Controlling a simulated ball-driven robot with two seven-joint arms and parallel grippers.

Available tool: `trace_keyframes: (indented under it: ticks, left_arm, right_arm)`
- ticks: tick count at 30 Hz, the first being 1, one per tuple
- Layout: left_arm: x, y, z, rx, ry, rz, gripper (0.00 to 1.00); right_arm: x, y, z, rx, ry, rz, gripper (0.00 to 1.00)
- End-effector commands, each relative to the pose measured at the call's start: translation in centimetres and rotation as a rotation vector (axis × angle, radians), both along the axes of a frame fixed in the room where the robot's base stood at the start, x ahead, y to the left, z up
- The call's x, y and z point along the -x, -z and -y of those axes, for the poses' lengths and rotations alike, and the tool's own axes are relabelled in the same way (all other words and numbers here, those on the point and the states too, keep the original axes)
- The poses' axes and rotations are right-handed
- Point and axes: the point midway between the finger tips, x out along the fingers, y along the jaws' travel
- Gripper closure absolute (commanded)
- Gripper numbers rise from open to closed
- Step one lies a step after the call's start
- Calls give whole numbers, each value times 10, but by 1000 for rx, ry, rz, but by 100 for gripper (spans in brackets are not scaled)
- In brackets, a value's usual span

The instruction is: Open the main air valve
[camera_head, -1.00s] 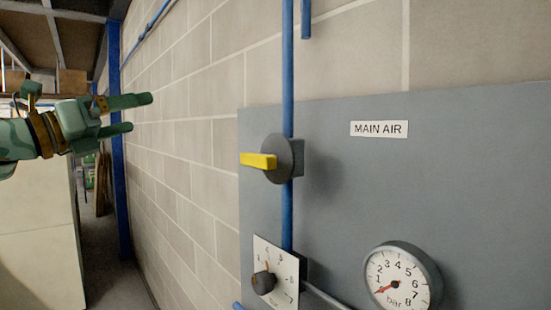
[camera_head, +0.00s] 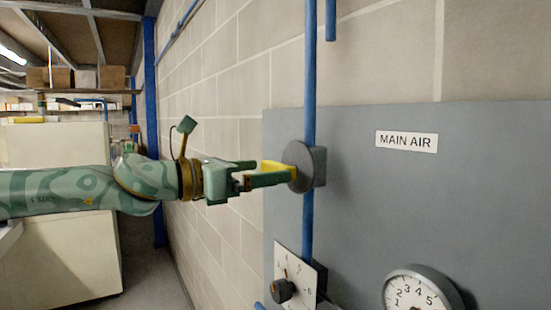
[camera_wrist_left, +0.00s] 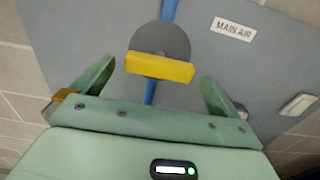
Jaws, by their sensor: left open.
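The main air valve has a round grey disc (camera_head: 300,167) on a blue vertical pipe, with a yellow lever handle (camera_head: 272,168) on its front. In the left wrist view the yellow handle (camera_wrist_left: 160,68) lies crosswise to the blue pipe. My left gripper (camera_head: 272,172) is at the handle in the head view, partly hiding it. In the left wrist view the open fingers (camera_wrist_left: 160,84) stand one at each end of the handle, with a gap visible at both sides. The MAIN AIR label (camera_head: 406,141) is right of the valve. My right gripper is not in view.
The valve is mounted on a grey panel (camera_head: 370,220) against a block wall. Below it are a square regulator dial (camera_head: 293,275) and a round bar gauge (camera_head: 420,290). A blue post (camera_head: 152,90), shelving and a pale cabinet (camera_head: 60,255) stand at the left.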

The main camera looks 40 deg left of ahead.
Motion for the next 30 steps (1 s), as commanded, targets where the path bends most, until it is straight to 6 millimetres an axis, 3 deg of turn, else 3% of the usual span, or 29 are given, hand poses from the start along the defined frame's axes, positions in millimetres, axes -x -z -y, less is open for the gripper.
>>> trace_keyframes:
  ticks: [3, 7, 20, 24, 30]
  left_arm:
    - [-20, -2, 6, 3, 1, -3, 0]
    - [-33, -1, 9, 2, 0, -2, 0]
    - [-40, 0, 11, 1, -3, 1, 0]
    - [-40, 0, 11, 1, -2, 1, 39]
    - [-40, 0, 11, 5, -2, 0, 39]
  right_arm:
    - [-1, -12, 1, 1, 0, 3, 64]
    - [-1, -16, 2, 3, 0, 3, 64]
    - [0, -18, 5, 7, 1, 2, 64]
    - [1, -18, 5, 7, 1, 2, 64]
    - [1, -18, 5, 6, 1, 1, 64]
